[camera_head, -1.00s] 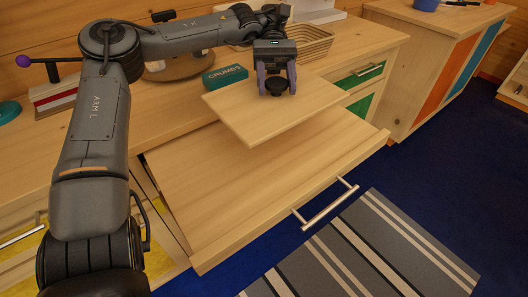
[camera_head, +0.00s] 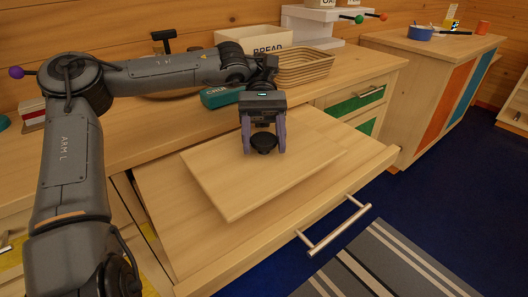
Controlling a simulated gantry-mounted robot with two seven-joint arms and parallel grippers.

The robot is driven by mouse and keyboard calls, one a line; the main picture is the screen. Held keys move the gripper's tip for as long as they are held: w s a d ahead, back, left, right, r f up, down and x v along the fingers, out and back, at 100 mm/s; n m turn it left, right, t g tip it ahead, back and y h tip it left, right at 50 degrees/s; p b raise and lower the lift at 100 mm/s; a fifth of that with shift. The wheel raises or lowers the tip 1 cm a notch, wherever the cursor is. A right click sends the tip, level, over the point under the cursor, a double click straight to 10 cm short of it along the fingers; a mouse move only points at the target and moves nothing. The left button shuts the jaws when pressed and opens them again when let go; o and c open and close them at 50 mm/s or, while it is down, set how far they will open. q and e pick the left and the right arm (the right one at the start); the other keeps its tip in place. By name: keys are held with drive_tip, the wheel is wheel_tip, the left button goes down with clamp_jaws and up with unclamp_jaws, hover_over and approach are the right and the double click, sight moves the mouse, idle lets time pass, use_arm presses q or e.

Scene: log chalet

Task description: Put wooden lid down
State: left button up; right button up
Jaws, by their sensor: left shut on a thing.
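The wooden lid (camera_head: 222,183) is a flat, light wood board with a black knob (camera_head: 264,142) on top. My left gripper (camera_head: 264,146) is shut on the knob, with its purple fingers on either side of it. The lid is over the pulled-out drawer (camera_head: 185,232), tilted slightly in the picture and close above the drawer's wooden top surface. I cannot tell whether the lid touches that surface. My right gripper is not in view.
A teal box (camera_head: 221,97) lies on the counter behind the lid. A wicker basket (camera_head: 306,68) and a white bread bin (camera_head: 262,38) stand further back. The drawer's metal handle (camera_head: 334,228) sticks out at the front, above a striped rug (camera_head: 385,262).

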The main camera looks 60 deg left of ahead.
sight(264, 152)
use_arm(q)
drive_tip(key=shift+f, duration=1.5)
drive_tip(key=shift+f+b, duration=0.1)
drive_tip(key=shift+b, duration=0.25)
drive_tip(key=o, duration=1.5)
